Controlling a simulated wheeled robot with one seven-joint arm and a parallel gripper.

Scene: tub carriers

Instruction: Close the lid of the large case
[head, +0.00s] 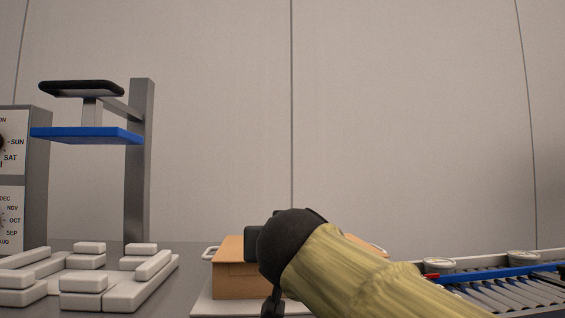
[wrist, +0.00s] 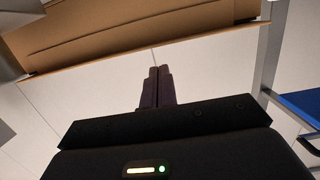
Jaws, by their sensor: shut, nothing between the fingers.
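A tan box (head: 228,280), the only case-like thing I see, stands at the bottom middle of the head view, partly hidden behind my arm. Its tan panels and a long straight edge cross the top of the wrist view (wrist: 130,30). I cannot tell which panel is the lid or how far open it is. My gripper (wrist: 158,70) is shut and empty, its dark fingers pointing toward the box's edge. The fingertips appear apart from the edge, over a pale surface.
A light base (head: 206,304) lies under the box. White blocks (head: 84,282) are stacked at left, beside a stand with a blue plate (head: 88,135) and a dial panel (head: 12,180). A roller conveyor (head: 500,290) with round lids (head: 438,265) is at right.

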